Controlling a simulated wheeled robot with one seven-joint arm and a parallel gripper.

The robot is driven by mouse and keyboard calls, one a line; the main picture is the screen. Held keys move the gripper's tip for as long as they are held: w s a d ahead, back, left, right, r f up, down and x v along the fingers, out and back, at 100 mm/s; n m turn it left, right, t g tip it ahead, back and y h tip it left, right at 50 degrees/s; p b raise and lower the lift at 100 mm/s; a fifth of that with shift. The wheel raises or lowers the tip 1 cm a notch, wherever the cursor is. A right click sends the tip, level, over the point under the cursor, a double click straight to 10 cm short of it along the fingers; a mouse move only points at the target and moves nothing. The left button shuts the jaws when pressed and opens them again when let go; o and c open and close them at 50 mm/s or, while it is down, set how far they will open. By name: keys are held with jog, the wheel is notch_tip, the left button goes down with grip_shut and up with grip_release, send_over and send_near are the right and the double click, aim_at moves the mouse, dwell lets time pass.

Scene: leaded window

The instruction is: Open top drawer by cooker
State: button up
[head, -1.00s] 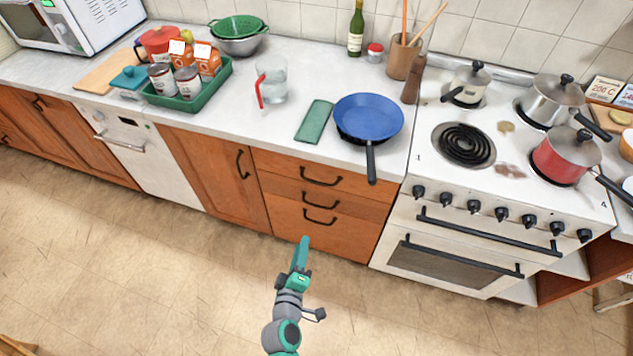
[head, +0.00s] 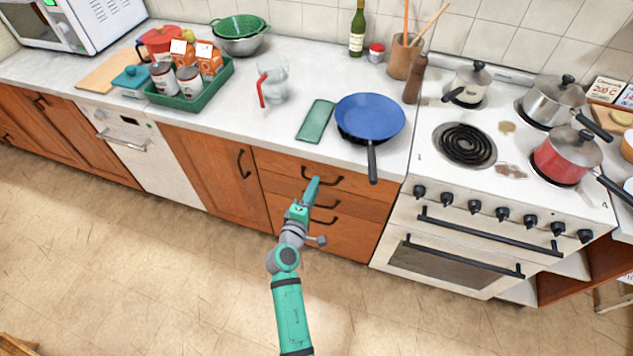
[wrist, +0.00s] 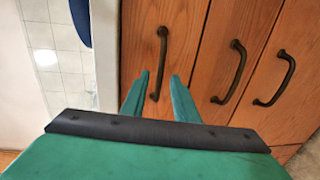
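The top drawer (head: 275,163) left of the cooker is shut, flush with the cabinet front. Its dark arched handle (head: 330,184) is partly hidden behind my gripper in the head view. In the wrist view, which is turned sideways, the top drawer is the leftmost wood panel, with its handle (wrist: 162,62) upright. My gripper (head: 315,182) is in front of the top drawer. Its green fingers are apart in the wrist view (wrist: 160,77), and the lower part of the handle shows between them. I cannot tell whether they touch it.
Two more drawers with dark handles (head: 321,217) lie below. A blue pan (head: 369,117) sits on the counter above, its handle overhanging the edge. The white cooker (head: 400,215) stands directly right, a wooden cupboard door (head: 215,170) left. The floor in front is clear.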

jog(key=shift+x, duration=1.85)
jog(key=shift+d, duration=0.1)
grip_shut()
jog(key=shift+s, duration=0.15)
